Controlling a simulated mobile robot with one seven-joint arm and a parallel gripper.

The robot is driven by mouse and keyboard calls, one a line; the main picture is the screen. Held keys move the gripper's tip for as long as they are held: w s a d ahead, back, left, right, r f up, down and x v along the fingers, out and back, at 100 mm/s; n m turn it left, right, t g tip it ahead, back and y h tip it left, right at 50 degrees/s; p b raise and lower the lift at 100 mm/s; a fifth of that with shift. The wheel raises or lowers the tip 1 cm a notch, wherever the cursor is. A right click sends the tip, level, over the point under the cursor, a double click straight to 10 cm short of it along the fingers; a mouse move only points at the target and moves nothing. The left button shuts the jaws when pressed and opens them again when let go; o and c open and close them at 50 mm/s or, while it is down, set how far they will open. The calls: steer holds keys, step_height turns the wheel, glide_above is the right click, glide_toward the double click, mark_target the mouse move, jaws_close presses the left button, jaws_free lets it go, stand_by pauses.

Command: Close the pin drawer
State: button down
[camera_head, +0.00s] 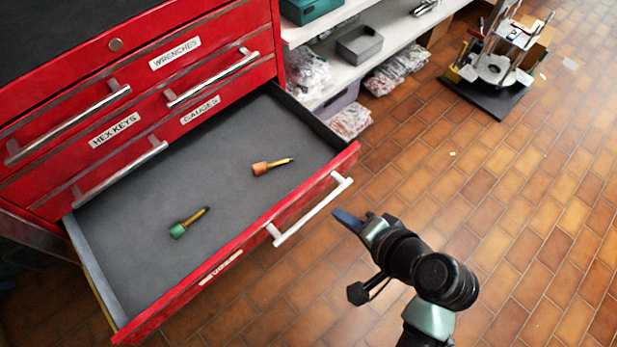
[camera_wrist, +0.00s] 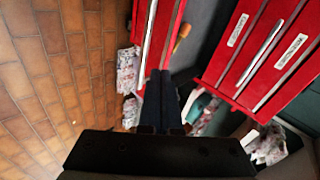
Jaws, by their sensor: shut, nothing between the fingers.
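The open drawer (camera_head: 235,185) of the red cabinet is pulled far out, with a grey lining and a red front. Its front label is seen too obliquely to read. A silver bar handle (camera_head: 312,210) is on the front. Inside lie an orange-handled tool (camera_head: 268,167) and a green-handled tool (camera_head: 188,223). My gripper (camera_head: 346,219) is shut and empty, just outside the drawer front near the handle's right end; I cannot tell whether it touches. In the wrist view the shut fingers (camera_wrist: 160,100) point at the red drawer front (camera_wrist: 166,35).
Drawers above, labelled wrenches, gauges and hex keys, are shut. A white shelf (camera_head: 340,75) with bins and wrapped bundles stands to the right. A black-based stand (camera_head: 487,95) is on the floor at the upper right. The tiled floor right of the drawer is clear.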

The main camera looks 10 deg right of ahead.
steer(key=s+m+y+p, duration=0.1)
steer(key=s, duration=0.2)
steer(key=b, duration=0.2)
glide_toward(293, 203)
step_height(293, 203, down, 3)
steer(key=w, duration=0.1)
steer(key=w+a, duration=0.1)
steer(key=w, duration=0.1)
steer(key=shift+a+f+g+b, duration=0.25)
steer(key=shift+a+g+b, duration=0.05)
steer(key=shift+a+g, duration=0.1)
steer(key=shift+w+a, duration=0.3)
steer(key=shift+w, duration=0.2)
